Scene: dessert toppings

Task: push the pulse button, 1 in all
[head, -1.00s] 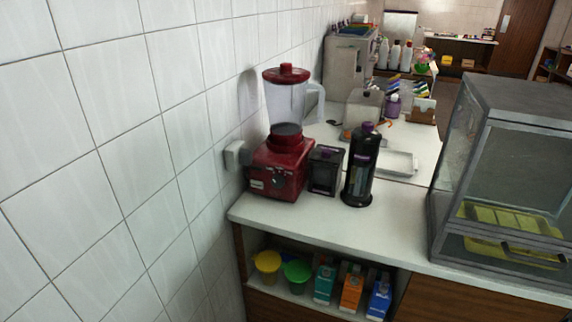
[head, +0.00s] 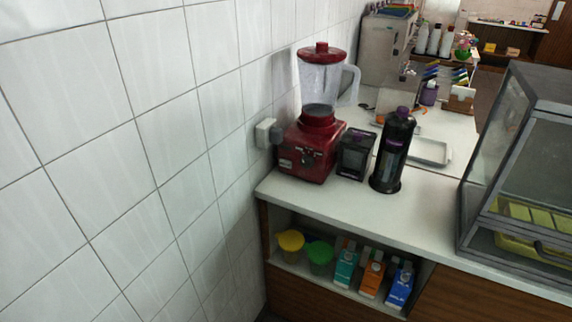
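A red blender (head: 314,150) with a clear jug (head: 322,84) and a red lid stands at the left end of the white counter, close to the tiled wall. Its base has a dark knob and small controls (head: 307,160) on the front. Which of these is the pulse button is too small to tell. Neither of my grippers is in view.
A black box (head: 354,155) and a tall black bottle (head: 393,152) stand right of the blender. A glass display case (head: 520,170) is at the right. A wall socket (head: 266,132) is left of the blender. The white counter (head: 350,200) is clear in front.

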